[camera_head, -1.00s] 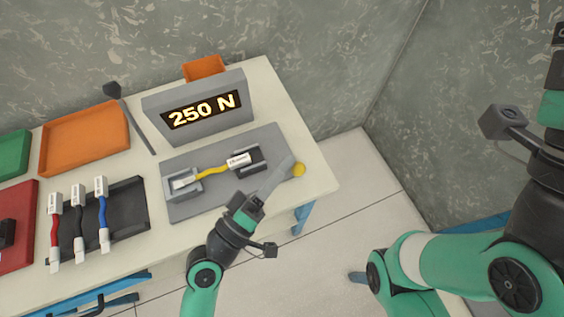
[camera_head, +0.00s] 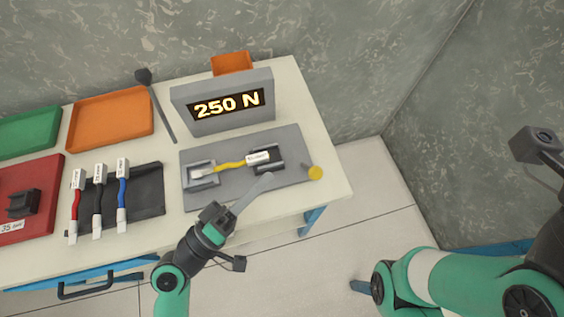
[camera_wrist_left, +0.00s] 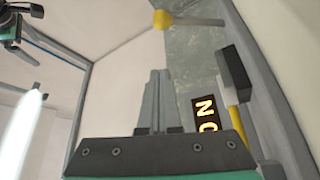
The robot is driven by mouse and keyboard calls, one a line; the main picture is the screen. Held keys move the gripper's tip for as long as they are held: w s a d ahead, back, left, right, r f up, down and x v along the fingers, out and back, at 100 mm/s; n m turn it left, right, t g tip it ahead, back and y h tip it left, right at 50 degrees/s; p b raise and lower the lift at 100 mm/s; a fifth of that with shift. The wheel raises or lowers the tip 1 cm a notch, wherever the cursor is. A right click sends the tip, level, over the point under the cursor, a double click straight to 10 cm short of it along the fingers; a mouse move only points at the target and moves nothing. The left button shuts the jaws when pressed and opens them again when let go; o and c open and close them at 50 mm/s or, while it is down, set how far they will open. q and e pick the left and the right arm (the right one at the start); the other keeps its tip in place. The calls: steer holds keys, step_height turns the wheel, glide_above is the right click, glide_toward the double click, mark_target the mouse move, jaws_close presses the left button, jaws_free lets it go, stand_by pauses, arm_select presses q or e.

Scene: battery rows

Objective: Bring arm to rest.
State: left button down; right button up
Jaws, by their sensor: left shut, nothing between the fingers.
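My left gripper (camera_head: 265,179) is shut and empty. Its thin grey fingers point up and right over the front edge of the grey test fixture (camera_head: 300,170). In the left wrist view the closed fingers (camera_wrist_left: 157,90) stand together with nothing between them. A yellow-knobbed lever (camera_head: 315,173) is at the fixture's right end, apart from my fingers. My right arm shows at the right edge; its fingers are out of view.
A display (camera_head: 222,103) reading 250 N stands behind the fixture. Red, black and blue cables lie on a black tray (camera_head: 150,203) at left. An orange tray (camera_head: 112,118) and a red tray (camera_head: 40,172) are further left. Floor is clear right of the table (camera_head: 338,187).

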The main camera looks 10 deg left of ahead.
arm_select(q)
steer(key=shift+s+a+f, duration=0.25)
steer(key=shift+s+a, duration=0.05)
steer(key=shift+a, duration=0.35)
steer(key=shift+s, duration=0.2)
steer(key=w+r+m+t+h+p, duration=0.1)
steer(key=w+r+m+p, duration=0.2)
steer(key=r, duration=1)
steer(key=d+r+m+h+p, duration=0.1)
steer(key=r+m+p, duration=0.35)
steer(key=r, duration=0.75)
steer(key=w+r+m+t+h+p, duration=0.15)
steer(key=r+p, duration=0.35)
steer(key=r, duration=0.8)
steer(key=s+a+r+m+t+y+p, duration=0.1)
steer(key=a+r+t+y, duration=0.15)
steer(key=r, duration=0.55)
steer(key=s+a+r+m+t+y+p, duration=0.1)
steer(key=a+r+t+y+p, duration=0.15)
steer(key=r, duration=0.55)
steer(key=a+r+n+t+y+b, duration=0.1)
steer(key=a+n+t+y, duration=0.5)
steer(key=y, duration=0.5)
step_height(320, 180, up, 38)
steer(key=m+g+h+p, duration=0.1)
steer(key=g+p, duration=0.1)
steer(key=p, duration=3.5)
steer(key=shift+s+a+p, duration=0.15)
steer(key=shift+s+p, duration=0.05)
steer(key=shift+p, duration=0.2)
